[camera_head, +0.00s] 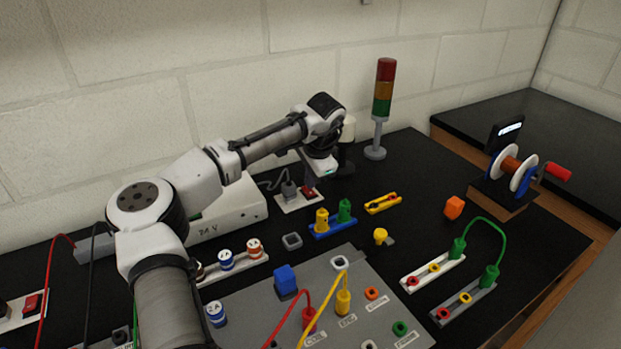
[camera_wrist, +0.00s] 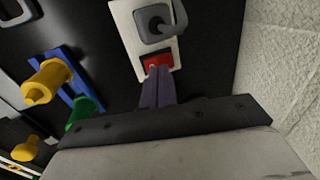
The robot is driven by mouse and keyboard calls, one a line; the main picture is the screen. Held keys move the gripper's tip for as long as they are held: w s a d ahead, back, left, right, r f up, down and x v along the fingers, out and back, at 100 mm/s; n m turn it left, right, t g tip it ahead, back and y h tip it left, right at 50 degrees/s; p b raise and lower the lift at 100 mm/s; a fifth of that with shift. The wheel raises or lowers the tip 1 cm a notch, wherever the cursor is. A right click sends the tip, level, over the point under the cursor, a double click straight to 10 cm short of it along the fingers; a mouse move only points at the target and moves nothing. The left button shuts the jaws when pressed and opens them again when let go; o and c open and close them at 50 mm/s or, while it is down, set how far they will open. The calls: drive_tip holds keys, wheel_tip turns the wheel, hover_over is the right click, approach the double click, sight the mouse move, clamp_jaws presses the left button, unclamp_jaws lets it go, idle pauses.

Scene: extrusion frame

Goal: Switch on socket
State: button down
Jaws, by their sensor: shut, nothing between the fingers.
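The socket is a white plate (camera_wrist: 127,27) with a grey plug (camera_wrist: 155,22) in it and a red rocker switch (camera_wrist: 157,60) beside the plug. In the head view the plate with its plug (camera_head: 289,190) and red switch (camera_head: 308,192) lies near the wall, just below my gripper. My gripper (camera_wrist: 158,72) is shut and empty, and its fingertips overlap the near edge of the red switch in the wrist view. I cannot tell whether they touch it. In the head view the fingers are mostly hidden by the wrist.
A blue holder (camera_head: 332,231) with a yellow and a green plug stands close in front of the socket. A signal tower (camera_head: 382,105) stands to the right. A grey panel (camera_head: 240,318) with cables fills the front. Another red switch (camera_head: 33,304) is at far left.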

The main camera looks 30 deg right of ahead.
drive_tip(key=b+v, duration=0.1)
drive_tip(key=v, duration=1.1)
drive_tip(key=shift+s+r, duration=0.1)
drive_tip(key=shift+r, duration=0.1)
drive_tip(key=shift+a+b, duration=0.1)
drive_tip(key=shift+b, duration=0.2)
